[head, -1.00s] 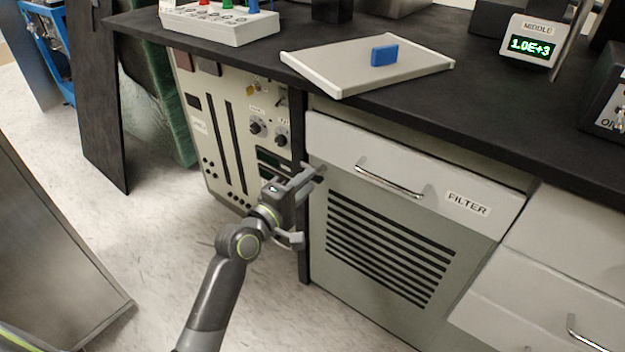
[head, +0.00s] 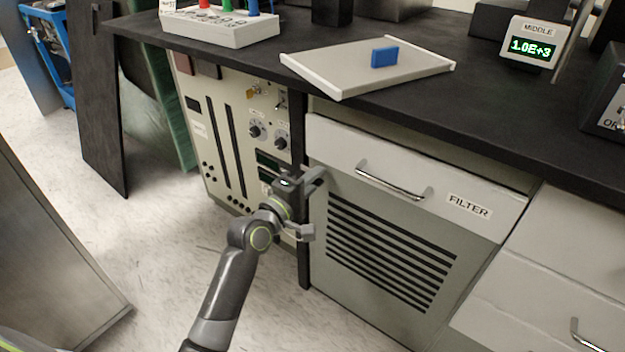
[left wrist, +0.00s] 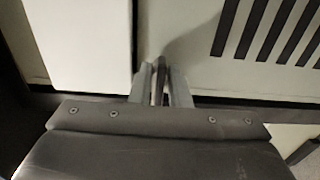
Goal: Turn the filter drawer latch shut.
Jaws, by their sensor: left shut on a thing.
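The filter drawer (head: 420,195) has a pale front with a metal bar handle (head: 392,182) and a FILTER label (head: 468,206). It is under the black counter, above a slatted grey panel. My left gripper (head: 319,174) is at the drawer's lower left corner. In the left wrist view its fingers (left wrist: 159,82) are close together on a thin dark piece (left wrist: 158,70), which seems to be the latch, beside the drawer front's edge (left wrist: 85,45). The fingers hide most of the latch, so its angle is unclear. My right gripper is not in view.
A cream instrument panel (head: 235,140) with knobs stands left of the drawer, past a dark counter leg (head: 303,262). A tray (head: 340,72) with a blue block (head: 384,56) lies on the counter. The floor at lower left is open beside a grey metal panel (head: 50,260).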

